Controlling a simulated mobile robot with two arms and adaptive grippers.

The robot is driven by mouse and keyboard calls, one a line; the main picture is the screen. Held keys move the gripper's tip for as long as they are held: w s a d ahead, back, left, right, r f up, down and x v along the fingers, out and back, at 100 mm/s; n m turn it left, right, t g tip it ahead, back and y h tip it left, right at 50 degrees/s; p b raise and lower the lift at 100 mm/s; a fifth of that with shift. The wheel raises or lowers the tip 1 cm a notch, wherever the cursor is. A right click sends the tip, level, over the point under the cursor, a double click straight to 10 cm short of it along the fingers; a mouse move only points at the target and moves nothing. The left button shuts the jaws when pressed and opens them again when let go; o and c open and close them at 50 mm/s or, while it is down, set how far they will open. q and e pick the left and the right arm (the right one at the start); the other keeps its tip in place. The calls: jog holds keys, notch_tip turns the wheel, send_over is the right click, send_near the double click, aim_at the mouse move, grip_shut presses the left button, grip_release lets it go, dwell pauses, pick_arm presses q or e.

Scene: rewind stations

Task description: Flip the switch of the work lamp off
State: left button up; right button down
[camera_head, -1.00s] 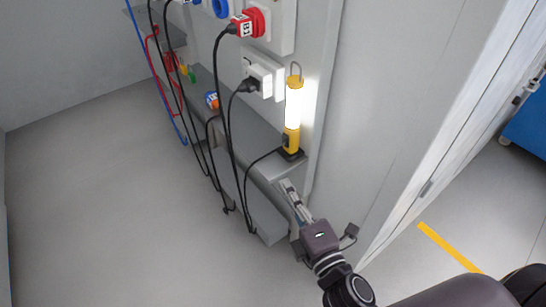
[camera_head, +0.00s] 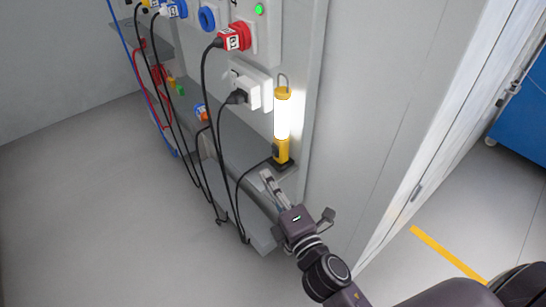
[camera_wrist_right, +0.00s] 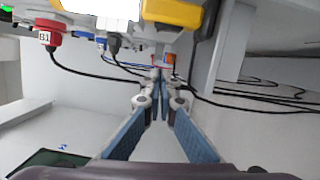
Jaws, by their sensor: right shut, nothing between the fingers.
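The work lamp (camera_head: 283,125) stands upright on the shelf at the wall, yellow with a lit white tube, a hook on top and a dark base. Its switch seems to be the dark patch on the yellow lower body (camera_head: 276,151); it is too small to tell its position. My right gripper (camera_head: 266,176) is shut and empty, just below and in front of the lamp base, apart from it as far as I can see. In the right wrist view the shut fingertips (camera_wrist_right: 161,75) are below the yellow lamp body (camera_wrist_right: 172,12). My left gripper is not in view.
A white socket with a black plug (camera_head: 240,97) is left of the lamp. A red plug (camera_head: 235,38) sits above. Black cables (camera_head: 207,130) hang in front of the shelf (camera_head: 235,145). The floor at left is clear.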

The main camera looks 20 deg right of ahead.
aim_at(274, 152)
jog(key=w, duration=0.4)
jog(key=shift+w+a+r, duration=0.15)
jog(key=shift+w+a, duration=0.05)
jog(key=shift+a, duration=0.05)
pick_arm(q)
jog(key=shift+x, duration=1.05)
pick_arm(e)
jog(key=shift+w+d+r, duration=0.1)
jog(key=shift+w+d, duration=0.1)
jog(key=shift+d, duration=0.45)
jog(key=shift+w+d, duration=0.2)
jog(key=shift+d, duration=0.4)
jog(key=shift+w+d+r, duration=0.1)
jog(key=shift+w+d, duration=0.1)
jog(key=shift+d, duration=0.45)
pick_arm(q)
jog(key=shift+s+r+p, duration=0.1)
jog(key=shift+p, duration=0.25)
